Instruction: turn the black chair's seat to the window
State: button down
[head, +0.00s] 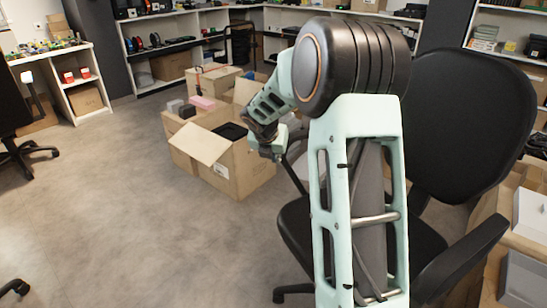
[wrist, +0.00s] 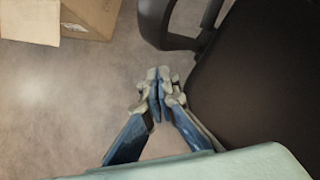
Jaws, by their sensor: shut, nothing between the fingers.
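The black chair stands at the right of the head view, with its backrest (head: 470,125) upright and its seat (head: 428,245) partly hidden behind my arm. Its near right armrest (head: 468,262) is in plain sight. In the wrist view the seat (wrist: 275,80) fills the right side and a curved armrest (wrist: 152,22) is at the top. My gripper (wrist: 162,80) is shut and empty, over bare floor just left of the seat edge and below the armrest in the picture. I cannot tell whether it touches the chair. I see no clear window.
An open carton (head: 235,178) stands on the floor left of the chair, with more boxes behind it. It also shows in the wrist view (wrist: 95,15). Shelves (head: 165,45) line the back. Another carton (head: 515,200) is close at the chair's right.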

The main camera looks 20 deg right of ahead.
jog(key=w, duration=0.1)
jog(key=w+d+f, duration=0.1)
jog(key=w+d+f+b, duration=0.1)
jog(key=shift+w+d, duration=0.2)
jog(key=shift+w, duration=0.05)
jog(key=shift+w+d, duration=0.1)
dwell(0.3)
